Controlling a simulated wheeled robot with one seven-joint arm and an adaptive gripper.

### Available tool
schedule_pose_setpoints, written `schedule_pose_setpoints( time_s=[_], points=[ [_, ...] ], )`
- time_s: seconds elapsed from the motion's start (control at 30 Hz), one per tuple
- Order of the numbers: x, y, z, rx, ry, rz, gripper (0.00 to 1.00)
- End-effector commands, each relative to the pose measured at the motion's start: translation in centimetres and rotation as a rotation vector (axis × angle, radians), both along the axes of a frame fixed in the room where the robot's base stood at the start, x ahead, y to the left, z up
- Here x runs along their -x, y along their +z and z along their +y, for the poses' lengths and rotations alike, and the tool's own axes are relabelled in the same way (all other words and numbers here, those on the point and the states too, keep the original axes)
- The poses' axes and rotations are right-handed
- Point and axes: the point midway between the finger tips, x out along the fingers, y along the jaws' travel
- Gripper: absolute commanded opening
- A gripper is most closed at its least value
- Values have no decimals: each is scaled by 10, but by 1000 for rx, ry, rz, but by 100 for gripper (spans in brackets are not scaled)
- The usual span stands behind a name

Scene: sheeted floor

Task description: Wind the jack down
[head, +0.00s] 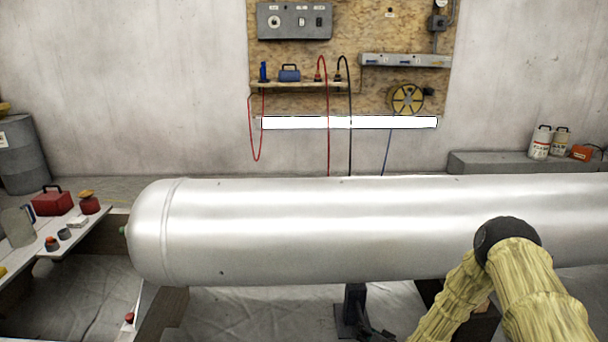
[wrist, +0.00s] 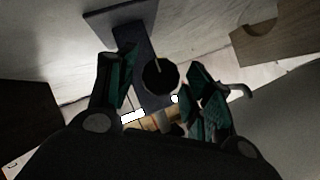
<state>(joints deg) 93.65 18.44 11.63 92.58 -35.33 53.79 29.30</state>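The jack (head: 355,303) is a dark post under the large silver tank (head: 330,230) in the head view, with dark parts low at its right. In the wrist view a dark post and plate (wrist: 120,22) lie ahead, with a round black end (wrist: 160,76) in front. My gripper (wrist: 162,66) has its dark green fingers spread to either side of that round end, with gaps showing. A curved grey rod end (wrist: 240,91) sticks out past the right finger. I cannot tell whether it is the jack's crank. The head view does not show my gripper.
My sleeved arm fills the lower right of the head view, in front of the tank. A shelf (head: 75,240) with a red box (head: 52,202) stands at left. Wooden supports (head: 165,310) flank the sheeted floor (head: 255,310). A wooden block (wrist: 268,32) shows in the wrist view.

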Motion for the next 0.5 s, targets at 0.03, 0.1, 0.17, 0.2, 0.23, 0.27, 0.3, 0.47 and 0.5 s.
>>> schedule_pose_setpoints(
  time_s=[0.03, 0.1, 0.17, 0.2, 0.23, 0.27, 0.3, 0.47, 0.5],
  points=[
    [0, 0, 0, 0, 0, 0, 37],
    [0, 0, 0, 0, 0, 0, 24],
    [0, 0, 0, 1, 0, 0, 14],
    [0, 0, 0, 1, 0, 0, 14],
    [0, 0, 0, 1, 0, 0, 14],
    [0, 0, 0, 1, 0, 0, 14],
    [0, 0, 0, 5, 0, 0, 14],
    [0, 4, 3, 84, 2, -2, 14],
    [0, 5, 3, 115, 4, -3, 14]
  ],
)
